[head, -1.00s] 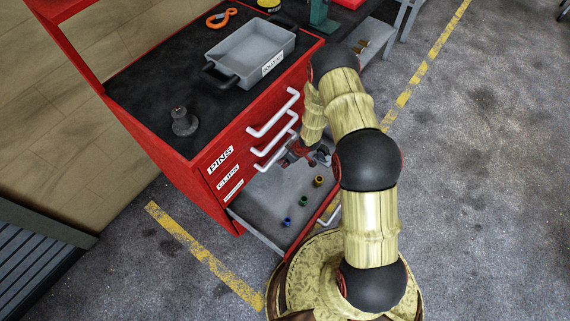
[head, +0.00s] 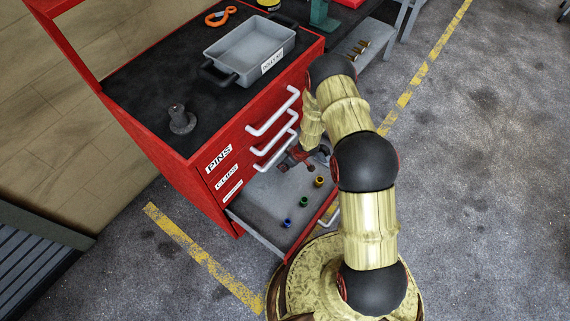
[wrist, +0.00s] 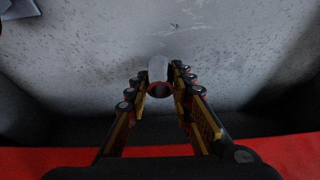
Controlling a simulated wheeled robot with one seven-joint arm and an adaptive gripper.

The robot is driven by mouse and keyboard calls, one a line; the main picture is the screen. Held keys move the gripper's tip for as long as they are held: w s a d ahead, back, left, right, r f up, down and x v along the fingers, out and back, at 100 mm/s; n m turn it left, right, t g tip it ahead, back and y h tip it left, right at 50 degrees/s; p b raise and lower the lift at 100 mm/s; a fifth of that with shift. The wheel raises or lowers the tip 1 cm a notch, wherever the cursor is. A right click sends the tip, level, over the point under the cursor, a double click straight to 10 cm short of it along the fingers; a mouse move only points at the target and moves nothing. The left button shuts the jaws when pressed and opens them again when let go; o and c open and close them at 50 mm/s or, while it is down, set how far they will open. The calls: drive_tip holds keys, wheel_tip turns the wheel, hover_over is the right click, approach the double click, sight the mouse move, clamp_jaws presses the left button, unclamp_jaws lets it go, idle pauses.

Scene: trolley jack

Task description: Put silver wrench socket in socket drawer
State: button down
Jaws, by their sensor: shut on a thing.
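The silver wrench socket (wrist: 158,70) is between my fingertips in the wrist view, with a reddish ring at its near end. My gripper (wrist: 160,88) is shut on it, over the grey drawer floor. In the head view my gripper (head: 308,160) is low at the open socket drawer (head: 262,208), partly hidden by my arm, and the silver socket cannot be made out there. Blue (head: 287,223), green (head: 303,202) and yellow-brown (head: 319,181) sockets stand in a row in the drawer. Whether the silver socket touches the drawer floor is unclear.
Shut drawers with white handles (head: 270,125) stand above the open one. A grey tray (head: 232,75), a dark grey tool part (head: 181,120) and an orange hook (head: 220,16) are on the red cabinet's top. Open floor lies to the right.

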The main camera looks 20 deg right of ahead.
drive_tip(key=shift+f, duration=0.2)
drive_tip(key=c, duration=1.6)
unclamp_jaws()
drive_tip(key=shift+o, duration=0.2)
drive_tip(key=shift+w+r, duration=0.1)
drive_tip(key=shift+r, duration=0.3)
drive_tip(key=p+v, duration=0.4)
drive_tip(key=v, duration=0.8)
drive_tip(key=shift+r+p, duration=0.2)
drive_tip(key=shift+p, duration=0.15)
